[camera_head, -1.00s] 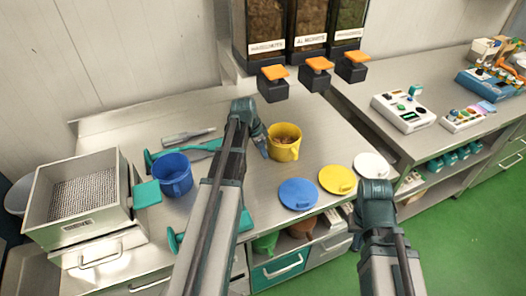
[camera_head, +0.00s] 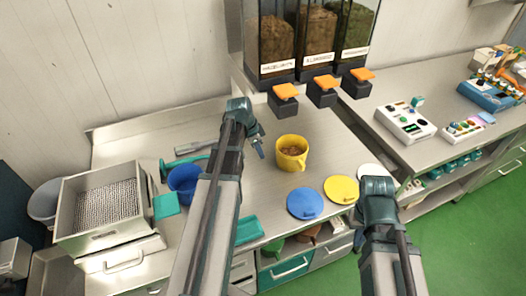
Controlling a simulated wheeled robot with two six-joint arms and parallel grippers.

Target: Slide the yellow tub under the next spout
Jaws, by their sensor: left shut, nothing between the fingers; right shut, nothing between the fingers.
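The yellow tub (camera_head: 291,153) stands upright on the steel counter with brown pieces inside. It sits in front of and below the left spout (camera_head: 285,101), one of three dark spouts with orange tops. The middle spout (camera_head: 323,92) and right spout (camera_head: 357,83) are further right. My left gripper (camera_head: 261,151) is shut and empty, just left of the tub, with a small gap between them. My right gripper (camera_head: 378,190) is at the counter's front edge by the white lid, shut and empty; its fingertips are hidden behind its own body.
A blue lid (camera_head: 305,203), yellow lid (camera_head: 341,189) and white lid (camera_head: 374,173) lie along the front edge. A blue tub (camera_head: 184,180) and a steel bin (camera_head: 100,200) stand left. Counter right of the yellow tub is clear.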

